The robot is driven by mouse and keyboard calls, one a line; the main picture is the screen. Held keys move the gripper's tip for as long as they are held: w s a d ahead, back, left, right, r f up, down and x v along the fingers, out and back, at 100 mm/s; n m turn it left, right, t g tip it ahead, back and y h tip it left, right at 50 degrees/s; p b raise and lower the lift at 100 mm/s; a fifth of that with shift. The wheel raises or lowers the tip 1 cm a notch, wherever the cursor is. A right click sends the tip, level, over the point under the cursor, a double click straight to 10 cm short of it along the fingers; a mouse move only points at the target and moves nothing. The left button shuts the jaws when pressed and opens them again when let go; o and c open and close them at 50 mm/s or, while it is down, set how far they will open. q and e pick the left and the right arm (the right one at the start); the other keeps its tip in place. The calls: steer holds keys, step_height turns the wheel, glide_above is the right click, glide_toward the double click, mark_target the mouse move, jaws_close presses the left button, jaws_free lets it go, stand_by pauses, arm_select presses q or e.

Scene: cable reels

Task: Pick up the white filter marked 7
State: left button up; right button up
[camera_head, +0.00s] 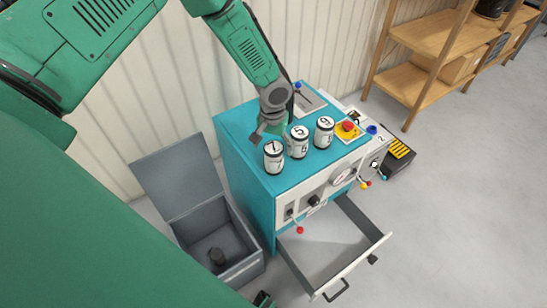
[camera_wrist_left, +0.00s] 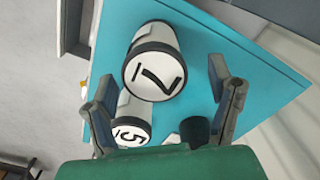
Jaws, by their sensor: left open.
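The white filter marked 7 (camera_head: 273,158) stands upright on the teal cabinet top (camera_head: 236,122), near its front left corner. It has dark rims and a black 7 on its top. My left gripper (camera_head: 271,134) is just behind and above it, with its fingers apart. In the left wrist view, filter 7 (camera_wrist_left: 153,72) shows between and ahead of the two spread fingers (camera_wrist_left: 160,78); I see no contact. The filter marked 5 (camera_head: 298,142) stands close to its right and shows beside one finger in the wrist view (camera_wrist_left: 131,130).
A third white filter (camera_head: 324,132) stands further right, near a red button on a yellow plate (camera_head: 347,129). The cabinet's drawer (camera_head: 335,244) is pulled out in front. An open grey box (camera_head: 219,238) stands on the floor at left. Wooden shelves (camera_head: 430,60) stand at back right.

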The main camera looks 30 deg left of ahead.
arm_select(q)
step_height(320, 180, down, 4)
steer(key=shift+d+r, duration=0.1)
steer(key=shift+d+f, duration=0.15)
steer(key=shift+f, duration=0.05)
steer(key=c, duration=1.3)
